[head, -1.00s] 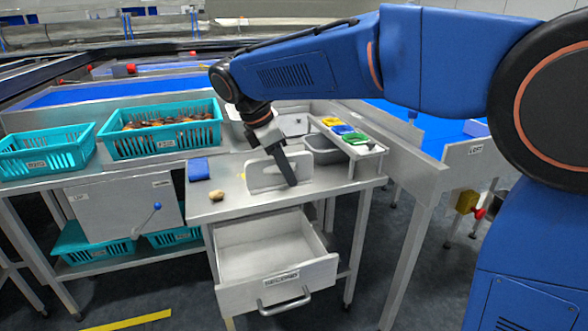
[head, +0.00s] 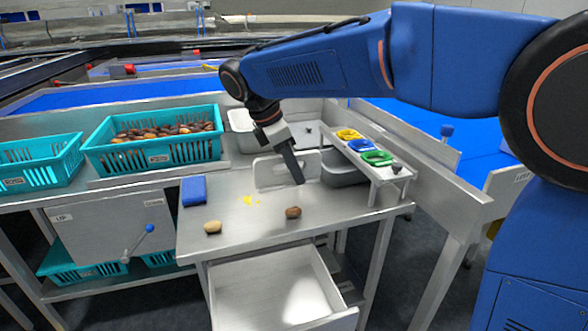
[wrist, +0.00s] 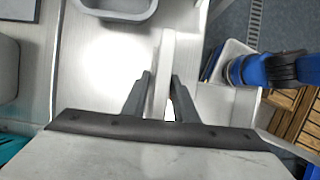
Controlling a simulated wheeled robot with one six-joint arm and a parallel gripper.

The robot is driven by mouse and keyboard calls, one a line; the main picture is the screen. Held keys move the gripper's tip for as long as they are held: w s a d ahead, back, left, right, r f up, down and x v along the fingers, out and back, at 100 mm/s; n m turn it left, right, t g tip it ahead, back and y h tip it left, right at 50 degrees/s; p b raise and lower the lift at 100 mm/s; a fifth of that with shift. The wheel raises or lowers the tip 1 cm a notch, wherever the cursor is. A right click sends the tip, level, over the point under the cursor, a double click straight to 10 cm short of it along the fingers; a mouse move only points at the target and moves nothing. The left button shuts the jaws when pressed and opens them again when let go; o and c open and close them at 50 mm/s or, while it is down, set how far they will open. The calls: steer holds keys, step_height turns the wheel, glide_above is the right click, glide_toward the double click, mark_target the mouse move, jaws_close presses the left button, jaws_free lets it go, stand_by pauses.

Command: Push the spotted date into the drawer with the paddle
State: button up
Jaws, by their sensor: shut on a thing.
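My gripper (head: 292,165) is shut on the paddle's handle, seen between its fingers in the wrist view (wrist: 160,95). A paler tan date (head: 212,227) lies to the left near the front edge. Spots are too small to make out on either. The drawer (head: 255,285) below is open and looks empty.
Teal crates (head: 155,155) stand at left, one full of dates.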

steer(key=shift+f, duration=3.3)
steer(key=shift+s+f, duration=0.1)
steer(key=shift+s, duration=0.05)
steer(key=shift+s+d, duration=0.4)
steer(key=shift+s, duration=0.9)
steer(key=shift+s+d, duration=0.35)
steer(key=shift+s, duration=0.9)
steer(key=shift+s+d, duration=0.4)
steer(key=shift+s, duration=0.9)
steer(key=shift+r, duration=2.95)
steer(key=shift+r, duration=0.1)
